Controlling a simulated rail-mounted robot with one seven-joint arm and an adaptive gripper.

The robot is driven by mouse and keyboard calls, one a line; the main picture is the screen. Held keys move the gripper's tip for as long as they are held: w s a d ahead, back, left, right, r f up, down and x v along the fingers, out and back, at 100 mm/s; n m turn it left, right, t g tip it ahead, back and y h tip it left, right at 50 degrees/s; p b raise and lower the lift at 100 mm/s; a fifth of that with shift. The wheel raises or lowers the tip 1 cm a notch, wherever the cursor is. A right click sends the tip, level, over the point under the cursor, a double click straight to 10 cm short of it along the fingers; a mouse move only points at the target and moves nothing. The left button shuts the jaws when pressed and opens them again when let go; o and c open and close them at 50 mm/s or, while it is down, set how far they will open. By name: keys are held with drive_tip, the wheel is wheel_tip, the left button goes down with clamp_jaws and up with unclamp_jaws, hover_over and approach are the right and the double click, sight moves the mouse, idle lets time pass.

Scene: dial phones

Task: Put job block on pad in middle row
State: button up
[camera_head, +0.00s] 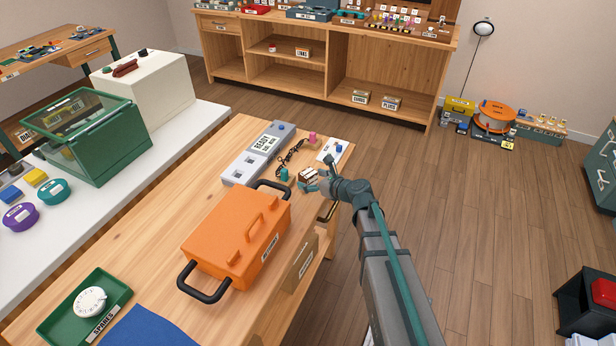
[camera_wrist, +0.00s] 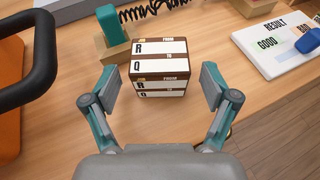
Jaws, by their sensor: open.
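A small brown block with white label strips lettered R and Q, which looks like the job block, stands on the wooden table in the wrist view (camera_wrist: 160,62). In the head view the block (camera_head: 308,173) is partly hidden by my gripper (camera_head: 321,182). My gripper is open in the wrist view (camera_wrist: 160,90), with one finger on each side of the block's near end and visible gaps. A white card marked RESULT, GOOD and BAD (camera_wrist: 262,55) lies to the right. A grey panel (camera_head: 240,170) reading READY lies at the back; I cannot tell which surface is the pad.
A teal peg on a wooden base (camera_wrist: 113,35) stands close behind the block's left side. A black coiled cord (camera_head: 290,156) lies behind. A large orange case (camera_head: 225,235) with black handles sits to the left. The table edge is close on the right.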

drive_tip(key=shift+x, duration=1.15)
drive_tip(key=c, duration=1.4)
drive_tip(key=shift+r, duration=0.1)
